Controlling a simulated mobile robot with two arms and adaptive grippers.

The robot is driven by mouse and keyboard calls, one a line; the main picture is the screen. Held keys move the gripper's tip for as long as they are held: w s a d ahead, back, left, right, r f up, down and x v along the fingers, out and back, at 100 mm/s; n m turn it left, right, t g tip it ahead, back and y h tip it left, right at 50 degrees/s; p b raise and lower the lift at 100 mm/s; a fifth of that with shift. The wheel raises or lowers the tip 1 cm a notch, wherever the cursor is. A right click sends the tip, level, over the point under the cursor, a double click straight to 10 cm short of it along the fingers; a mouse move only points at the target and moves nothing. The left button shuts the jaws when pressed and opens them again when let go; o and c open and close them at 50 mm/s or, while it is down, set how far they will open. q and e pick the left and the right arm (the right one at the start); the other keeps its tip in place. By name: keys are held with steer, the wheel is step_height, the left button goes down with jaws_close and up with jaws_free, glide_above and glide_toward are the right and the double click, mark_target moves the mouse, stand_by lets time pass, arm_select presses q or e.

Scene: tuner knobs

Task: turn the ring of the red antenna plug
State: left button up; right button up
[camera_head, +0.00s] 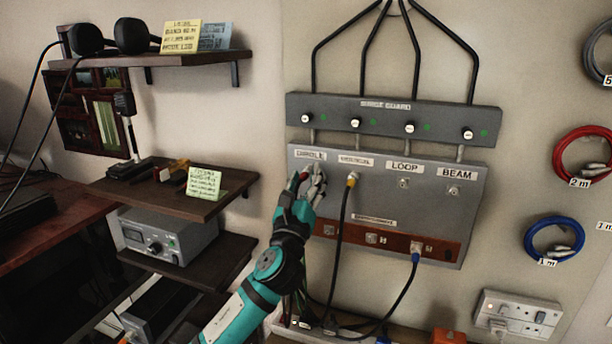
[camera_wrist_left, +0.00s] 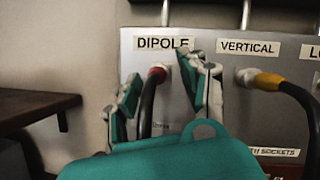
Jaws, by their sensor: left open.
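The red antenna plug (camera_wrist_left: 157,74) sits at the socket under the DIPOLE label on the grey panel (camera_head: 386,185), with its black cable hanging down. In the head view only a bit of red from the plug (camera_head: 303,175) shows between my fingers. My left gripper (camera_head: 306,181) is open in front of the panel. In the left wrist view the fingers of my left gripper (camera_wrist_left: 162,90) stand on either side of the plug and its cable. I see a gap on the left; whether the right finger touches the ring I cannot tell. My right gripper is not in view.
A yellow plug (camera_wrist_left: 264,79) with a black cable is in the VERTICAL socket, close to the right finger. The LOOP and BEAM sockets are empty. A blue plug (camera_head: 415,257) sits in the lower brown strip. Dark shelves (camera_head: 170,190) stand to the left.

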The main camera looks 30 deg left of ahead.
arm_select(q)
steer(key=shift+w, duration=0.1)
jaws_close()
stand_by(0.3)
